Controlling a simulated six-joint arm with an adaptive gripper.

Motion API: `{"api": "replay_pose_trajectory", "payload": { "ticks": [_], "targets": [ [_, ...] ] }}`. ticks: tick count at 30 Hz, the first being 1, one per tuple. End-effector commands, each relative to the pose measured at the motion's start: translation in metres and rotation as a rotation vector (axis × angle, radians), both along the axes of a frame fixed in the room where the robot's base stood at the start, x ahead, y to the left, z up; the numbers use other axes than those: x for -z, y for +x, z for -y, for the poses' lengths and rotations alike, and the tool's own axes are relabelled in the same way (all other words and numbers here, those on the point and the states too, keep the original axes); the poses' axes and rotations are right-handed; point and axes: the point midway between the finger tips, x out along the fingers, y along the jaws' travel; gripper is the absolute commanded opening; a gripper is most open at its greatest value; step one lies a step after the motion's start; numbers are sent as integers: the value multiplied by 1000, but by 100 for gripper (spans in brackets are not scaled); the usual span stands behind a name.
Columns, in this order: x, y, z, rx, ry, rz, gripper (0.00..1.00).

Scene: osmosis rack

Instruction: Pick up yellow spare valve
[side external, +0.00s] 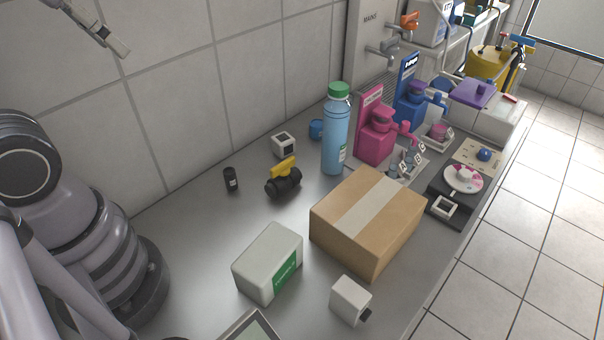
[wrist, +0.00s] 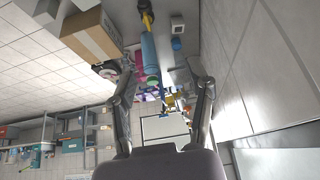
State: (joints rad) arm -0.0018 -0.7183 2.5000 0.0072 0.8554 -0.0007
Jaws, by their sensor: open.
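The yellow spare valve (side external: 283,180) has a black body and a yellow handle. It rests on the grey bench, left of the blue bottle in the side view. In the wrist view, the valve (wrist: 146,17) shows at the top edge, partly cut off. My gripper (side external: 117,42) is high at the top left of the side view, in front of the tiled wall and well away from the valve. In the wrist view, my gripper (wrist: 168,78) has its two fingers spread wide, with nothing held between them.
A blue bottle (side external: 335,135) with a green cap stands right of the valve. A cardboard box (side external: 395,235), a grey-green box (side external: 262,262) and a white cube (side external: 347,299) stand nearer. A small black container (side external: 231,179) is to the left. Bare bench (side external: 190,245) lies left of these.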

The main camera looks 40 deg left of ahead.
Motion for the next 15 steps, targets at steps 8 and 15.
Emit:
{"api": "replay_pose_trajectory", "payload": {
  "ticks": [8, 15],
  "targets": [
    [37, 113, -12, 22, 60, 105, 53],
    [106, 207, -11, 99, 61, 246, 53]
  ]
}}
